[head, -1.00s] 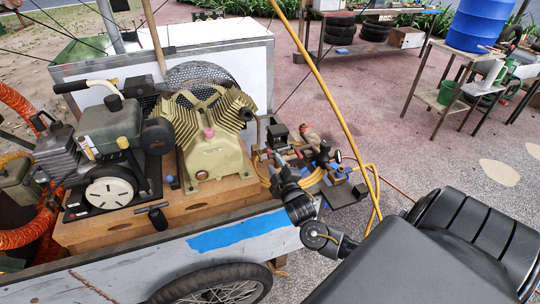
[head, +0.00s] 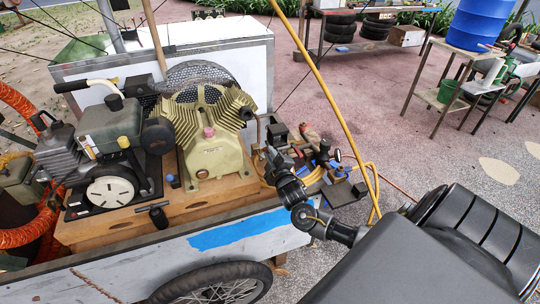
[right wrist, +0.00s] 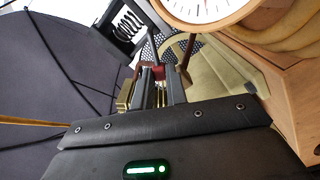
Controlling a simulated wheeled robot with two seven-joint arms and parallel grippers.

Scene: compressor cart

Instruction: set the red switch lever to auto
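My right gripper (head: 268,152) is at the right end of the wooden compressor base, beside the olive-yellow compressor (head: 214,135). In the right wrist view its two grey fingers (right wrist: 160,88) stand apart with a gap between them. A small red piece (right wrist: 158,72), apparently the switch lever, shows between and just beyond the fingertips. I cannot tell whether the fingers touch it. Its setting and any auto mark cannot be read. In the head view I cannot make out the lever near the gripper. My left gripper is not in view.
A round white gauge (right wrist: 205,8) is close beyond the fingers, with a black box holding a coil (right wrist: 126,24) to its left. A yellow hose (head: 330,90) rises beside my right arm. An engine (head: 112,135) stands on the cart's left. Tools crowd the cart's right end.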

